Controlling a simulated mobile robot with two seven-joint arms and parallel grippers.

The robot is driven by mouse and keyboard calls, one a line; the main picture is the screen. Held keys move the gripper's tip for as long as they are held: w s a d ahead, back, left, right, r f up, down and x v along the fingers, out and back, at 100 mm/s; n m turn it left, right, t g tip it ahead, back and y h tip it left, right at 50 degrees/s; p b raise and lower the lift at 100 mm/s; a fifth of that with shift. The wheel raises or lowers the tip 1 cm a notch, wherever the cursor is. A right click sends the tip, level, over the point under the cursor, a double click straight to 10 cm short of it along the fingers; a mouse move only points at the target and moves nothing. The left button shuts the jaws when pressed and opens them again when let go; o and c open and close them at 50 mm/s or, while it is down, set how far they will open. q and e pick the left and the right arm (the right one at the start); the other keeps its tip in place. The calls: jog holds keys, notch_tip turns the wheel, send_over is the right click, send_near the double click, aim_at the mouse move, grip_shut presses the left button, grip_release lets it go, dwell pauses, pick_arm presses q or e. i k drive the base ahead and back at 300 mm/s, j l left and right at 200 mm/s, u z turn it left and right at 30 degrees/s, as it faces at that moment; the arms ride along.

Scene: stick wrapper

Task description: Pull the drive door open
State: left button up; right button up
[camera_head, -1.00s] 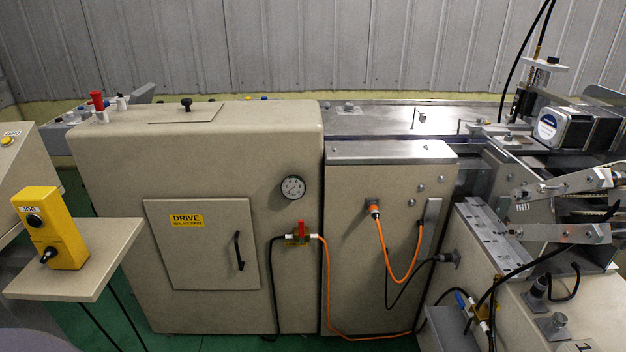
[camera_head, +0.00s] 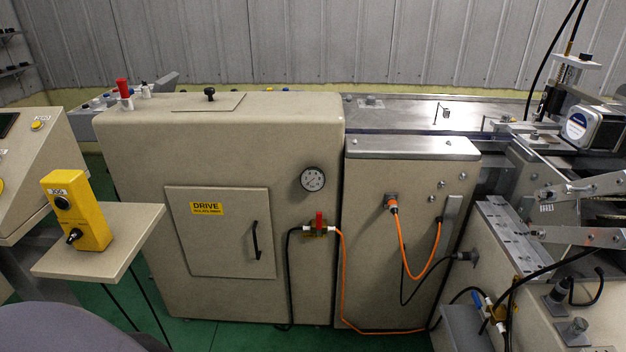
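The drive door (camera_head: 220,245) is a beige square panel on the front of the large machine cabinet, with a yellow DRIVE label (camera_head: 207,208) near its top left. It sits flush in the cabinet front and looks closed. Its black vertical handle (camera_head: 256,240) is on the right side of the panel. Neither of my grippers is in view, and nothing touches the handle.
A yellow jog box (camera_head: 77,212) stands on a small beige shelf (camera_head: 105,250) at the left. A red-handled valve (camera_head: 319,225) with black and orange hoses is right of the door. A grey rounded shape is at bottom left. Green floor (camera_head: 205,335) shows below the cabinet.

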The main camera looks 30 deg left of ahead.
aim_at(224, 232)
jog(key=u, duration=1.55)
jog(key=i+l+z, duration=0.1)
jog(key=i+z, duration=0.35)
jog(key=i, duration=0.7)
